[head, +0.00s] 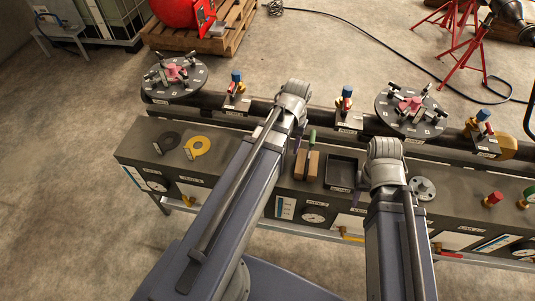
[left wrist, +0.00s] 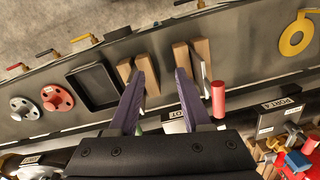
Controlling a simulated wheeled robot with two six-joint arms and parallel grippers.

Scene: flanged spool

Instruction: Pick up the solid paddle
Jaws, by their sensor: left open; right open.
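Two wooden slotted blocks stand on the bench, each with a handled plate. In the left wrist view the red-handled plate (left wrist: 206,82) sits upright in the right block (left wrist: 198,62), its red handle (left wrist: 218,100) just right of a finger. The green-handled one (head: 311,139) is in the other block (head: 307,165), mostly hidden in the wrist view. Which is the solid paddle I cannot tell; plate faces are edge-on. My left gripper (left wrist: 160,78) is open and empty between the blocks, apart from both; my arm hides the red handle in the head view. My right gripper (head: 383,180) is over the bench, fingers mostly hidden.
A black tray (head: 341,172) lies beside the green-handled block. A yellow ring plate (head: 197,147) and a black ring (head: 166,142) lie flat at left. A grey flange (head: 423,188) is at right. A pipe with valves and round plates (head: 174,77) runs behind.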

